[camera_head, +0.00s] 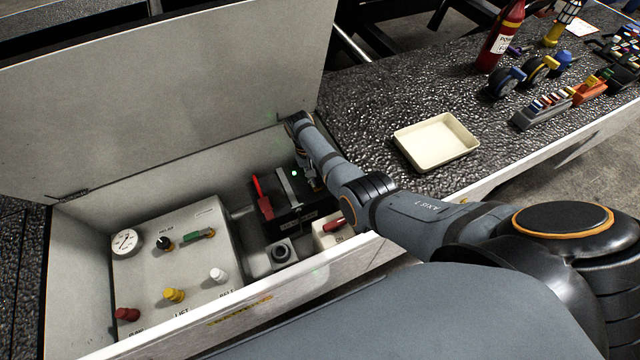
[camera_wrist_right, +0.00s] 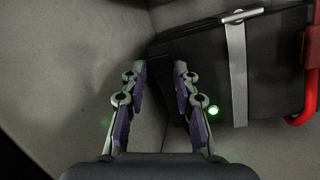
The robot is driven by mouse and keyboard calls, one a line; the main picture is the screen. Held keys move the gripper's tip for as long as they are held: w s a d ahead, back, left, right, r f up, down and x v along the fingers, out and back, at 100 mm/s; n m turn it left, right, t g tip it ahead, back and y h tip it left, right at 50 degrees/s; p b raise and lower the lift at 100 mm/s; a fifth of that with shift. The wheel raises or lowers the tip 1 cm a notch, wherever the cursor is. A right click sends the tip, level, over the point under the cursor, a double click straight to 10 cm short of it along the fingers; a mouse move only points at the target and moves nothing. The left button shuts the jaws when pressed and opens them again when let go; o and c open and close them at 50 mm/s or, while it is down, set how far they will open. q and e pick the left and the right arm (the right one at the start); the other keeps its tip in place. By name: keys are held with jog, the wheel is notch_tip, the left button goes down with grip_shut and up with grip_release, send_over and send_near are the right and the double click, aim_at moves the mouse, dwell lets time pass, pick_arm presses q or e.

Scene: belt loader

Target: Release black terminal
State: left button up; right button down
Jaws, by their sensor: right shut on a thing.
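My right gripper (camera_head: 309,180) reaches down into the open box at the far right corner of the black battery (camera_head: 292,222). In the right wrist view, my right gripper (camera_wrist_right: 160,66) has its purple-lined fingers at the corner of the battery (camera_wrist_right: 265,70). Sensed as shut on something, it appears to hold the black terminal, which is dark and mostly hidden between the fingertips. A red terminal lever (camera_head: 262,198) stands at the other side of the battery; its red part (camera_wrist_right: 309,75) also shows at the right wrist view's edge. My left gripper is not in view.
A grey strap (camera_head: 287,187) crosses the battery next to a green light (camera_head: 295,172). A control panel (camera_head: 205,265) with knobs fills the box's left. The raised lid (camera_head: 170,90) stands behind. A cream tray (camera_head: 436,142) and tools lie on the dark deck at right.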

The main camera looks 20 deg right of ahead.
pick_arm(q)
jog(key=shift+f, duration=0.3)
pick_arm(e)
jog(key=shift+a+f+g, duration=0.15)
jog(key=shift+a+g, duration=0.1)
jog(key=shift+g, duration=0.05)
jog(key=shift+s, duration=0.1)
jog(key=c, duration=1.4)
grip_release()
jog(key=o, duration=0.4)
jog(key=shift+w, duration=0.2)
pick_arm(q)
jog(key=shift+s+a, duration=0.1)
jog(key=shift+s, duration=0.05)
